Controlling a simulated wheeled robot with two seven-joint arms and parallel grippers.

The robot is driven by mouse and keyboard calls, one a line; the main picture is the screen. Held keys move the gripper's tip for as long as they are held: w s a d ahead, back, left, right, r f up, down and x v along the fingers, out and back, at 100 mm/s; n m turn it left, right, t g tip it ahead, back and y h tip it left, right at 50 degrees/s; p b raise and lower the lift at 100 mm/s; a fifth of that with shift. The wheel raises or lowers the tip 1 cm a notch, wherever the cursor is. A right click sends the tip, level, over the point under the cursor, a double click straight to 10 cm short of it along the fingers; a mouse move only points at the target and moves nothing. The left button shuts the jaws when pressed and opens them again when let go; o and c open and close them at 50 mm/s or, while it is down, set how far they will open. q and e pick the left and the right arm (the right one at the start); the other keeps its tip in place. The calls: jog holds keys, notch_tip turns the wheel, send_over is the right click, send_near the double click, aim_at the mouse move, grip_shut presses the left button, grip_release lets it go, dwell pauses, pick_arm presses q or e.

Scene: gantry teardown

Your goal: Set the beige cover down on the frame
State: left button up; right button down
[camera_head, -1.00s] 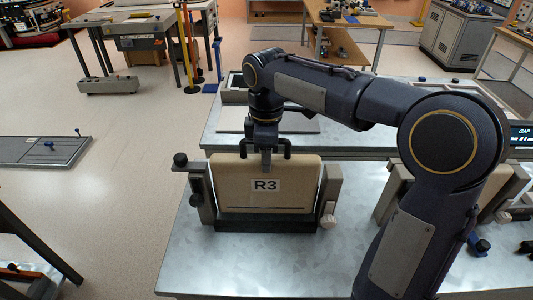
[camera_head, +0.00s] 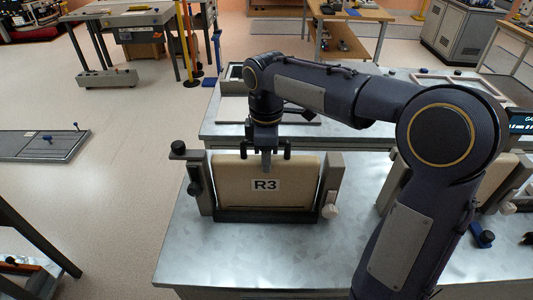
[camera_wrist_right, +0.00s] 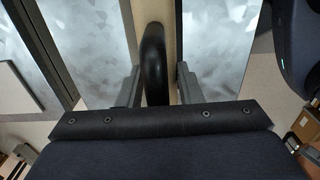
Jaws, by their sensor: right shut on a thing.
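The beige cover (camera_head: 230,185), labelled R3, stands upright between the two grey posts of the frame (camera_head: 332,182) on the metal table. Its lower edge is close to the frame's black bottom bar (camera_head: 265,215); I cannot tell whether it touches. My right gripper (camera_head: 266,166) comes down over the cover's top middle and is shut on its black handle (camera_head: 287,148). In the right wrist view the handle (camera_wrist_right: 153,60) lies between the fingers (camera_wrist_right: 160,88), beside the cover's beige top edge (camera_wrist_right: 170,30). My left gripper is out of view.
A second similar frame with a beige panel (camera_head: 510,175) stands at the right, partly behind my right arm. Small blue and black parts lie near it (camera_head: 482,239). The metal table (camera_head: 215,260) is bare in front of the frame. Another table with trays stands behind.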

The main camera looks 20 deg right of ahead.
jog(key=shift+f, duration=0.25)
dwell(0.7)
jog(key=c, duration=0.9)
grip_release()
notch_tip(320, 180, up, 8)
jog(key=shift+f+p, duration=0.1)
jog(key=shift+p, duration=0.3)
